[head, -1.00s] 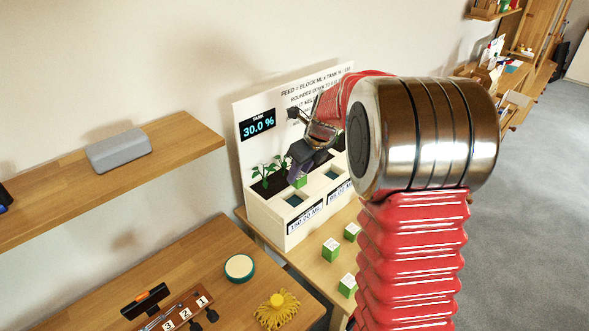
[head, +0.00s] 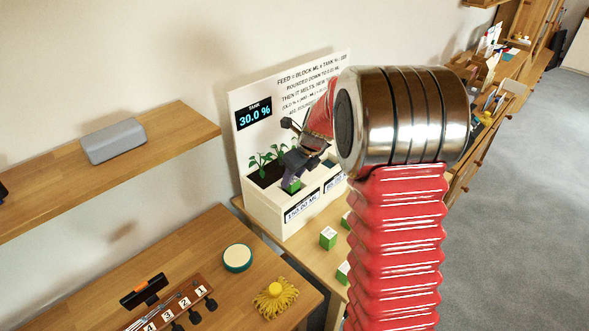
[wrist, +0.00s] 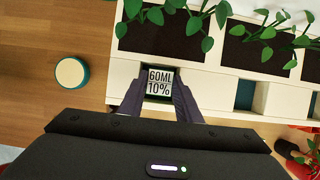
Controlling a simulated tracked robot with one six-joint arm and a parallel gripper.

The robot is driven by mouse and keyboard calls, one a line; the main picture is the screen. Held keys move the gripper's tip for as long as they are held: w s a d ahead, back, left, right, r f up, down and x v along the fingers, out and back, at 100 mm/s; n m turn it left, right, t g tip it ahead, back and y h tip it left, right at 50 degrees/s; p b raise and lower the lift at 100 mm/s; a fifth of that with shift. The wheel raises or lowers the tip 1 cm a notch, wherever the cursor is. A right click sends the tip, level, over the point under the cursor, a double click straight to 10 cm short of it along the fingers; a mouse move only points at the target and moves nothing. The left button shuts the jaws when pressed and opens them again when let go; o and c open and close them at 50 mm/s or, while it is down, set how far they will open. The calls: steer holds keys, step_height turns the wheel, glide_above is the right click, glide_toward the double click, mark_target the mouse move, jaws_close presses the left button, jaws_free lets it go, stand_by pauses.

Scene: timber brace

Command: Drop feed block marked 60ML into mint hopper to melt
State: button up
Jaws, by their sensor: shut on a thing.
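My gripper (head: 294,172) is shut on a green block with a white top (head: 291,186), at the left opening of the white planter unit (head: 263,213). In the wrist view, the block (wrist: 160,80) sits between my gripper's fingers (wrist: 158,100), and its label reads 60ML 10%. The block covers most of the opening under it, and how deep it sits cannot be told. A second opening (wrist: 245,94) lies to the right. No mint name is readable. The left front label (head: 301,211) reads 150.00 ML; the tank display (head: 255,117) reads 30.0 %.
Leafy plants (wrist: 160,12) overhang the planter behind the block. Other green blocks (head: 328,238) stand on the table in front of the unit. A round teal-rimmed item (head: 237,258) and a yellow tasselled item (head: 276,296) lie on the nearer table. A shelf with a grey box (head: 114,144) is left.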

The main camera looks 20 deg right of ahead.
steer(key=shift+f, duration=1)
steer(key=o, duration=1)
steer(key=shift+o, duration=0.7)
steer(key=v, duration=1.3)
steer(key=shift+r, duration=0.35)
steer(key=shift+s, duration=0.15)
